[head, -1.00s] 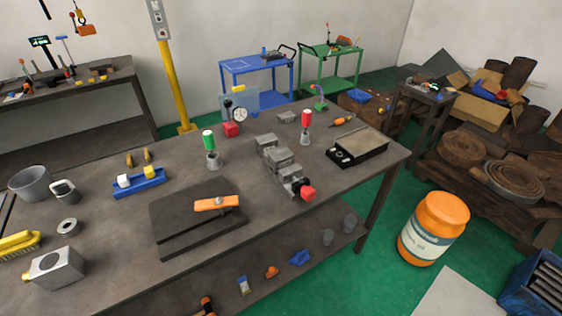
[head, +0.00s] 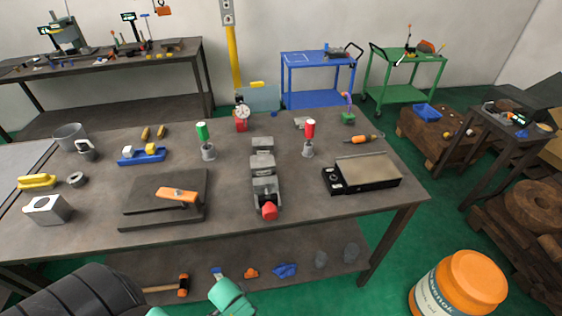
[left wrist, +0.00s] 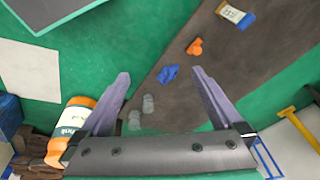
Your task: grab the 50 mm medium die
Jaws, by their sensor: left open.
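I cannot tell which object is the 50 mm medium die; no size marking is readable. On the left of the workbench (head: 230,175) stand a grey block with a round hole (head: 44,209) and a small grey ring (head: 77,180). A blue holder (head: 141,157) carries a white and a yellow block. My left arm comes in at the bottom of the head view, its teal part (head: 232,296) in front of the lower shelf. In the left wrist view my left gripper (left wrist: 162,88) is open and empty, pointing towards the floor and shelf. My right gripper is not in view.
A dark plate with an orange-handled piece (head: 178,196), a grey vise (head: 264,185) and a black box (head: 361,174) occupy the bench. The lower shelf holds a mallet (head: 182,285) and a blue item (head: 285,270). An orange drum (head: 462,285) stands on the floor at right.

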